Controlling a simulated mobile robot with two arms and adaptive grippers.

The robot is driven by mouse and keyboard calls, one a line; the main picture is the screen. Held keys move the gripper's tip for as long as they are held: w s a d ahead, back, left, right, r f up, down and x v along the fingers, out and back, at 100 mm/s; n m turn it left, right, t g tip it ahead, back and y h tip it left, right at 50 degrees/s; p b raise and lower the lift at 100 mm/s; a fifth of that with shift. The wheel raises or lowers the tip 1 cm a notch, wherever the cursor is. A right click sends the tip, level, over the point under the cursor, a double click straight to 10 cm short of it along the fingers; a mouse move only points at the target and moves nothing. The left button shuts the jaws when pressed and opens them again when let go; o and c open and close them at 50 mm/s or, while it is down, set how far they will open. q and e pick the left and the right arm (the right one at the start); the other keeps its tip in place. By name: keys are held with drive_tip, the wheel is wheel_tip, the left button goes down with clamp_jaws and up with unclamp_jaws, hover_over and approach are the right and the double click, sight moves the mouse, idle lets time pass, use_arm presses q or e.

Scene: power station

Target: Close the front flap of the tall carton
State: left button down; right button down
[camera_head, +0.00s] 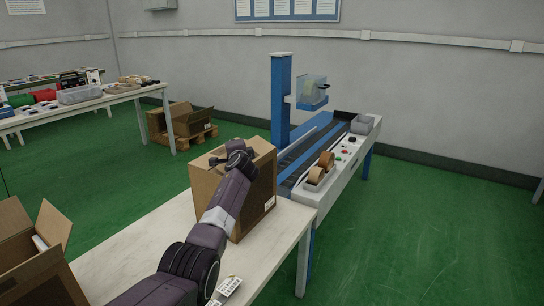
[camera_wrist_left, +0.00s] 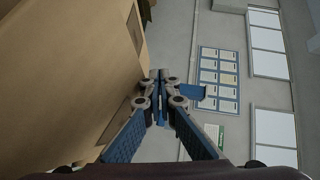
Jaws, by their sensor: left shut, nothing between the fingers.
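I cannot make out the front flap's exact angle behind the arm. In the left wrist view the carton's brown cardboard (camera_wrist_left: 60,75) fills the left side. The gripper's fingers (camera_wrist_left: 160,112) come together there, shut and empty, close beside the cardboard; whether they touch it is unclear. My right gripper is not in view.
An open carton (camera_head: 35,265) stands at the lower left. A printed label (camera_head: 228,287) lies at the table's front edge. A blue taping machine with a conveyor (camera_head: 300,155) and tape rolls (camera_head: 320,168) adjoins behind the carton. The table between the two cartons is clear.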

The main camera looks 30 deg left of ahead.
use_arm(q)
drive_tip(key=shift+a+f, duration=0.2)
drive_tip(key=shift+f, duration=0.1)
drive_tip(key=shift+a+f, duration=0.1)
drive_tip(key=shift+f, duration=0.05)
drive_tip(key=shift+a+f+p, duration=0.1)
drive_tip(key=shift+f+p, duration=0.05)
drive_tip(key=shift+p, duration=0.15)
drive_tip(key=shift+a+f+n+g+h, duration=0.15)
drive_tip(key=shift+f+n+g+h, duration=0.25)
drive_tip(key=shift+f+n+h, duration=0.15)
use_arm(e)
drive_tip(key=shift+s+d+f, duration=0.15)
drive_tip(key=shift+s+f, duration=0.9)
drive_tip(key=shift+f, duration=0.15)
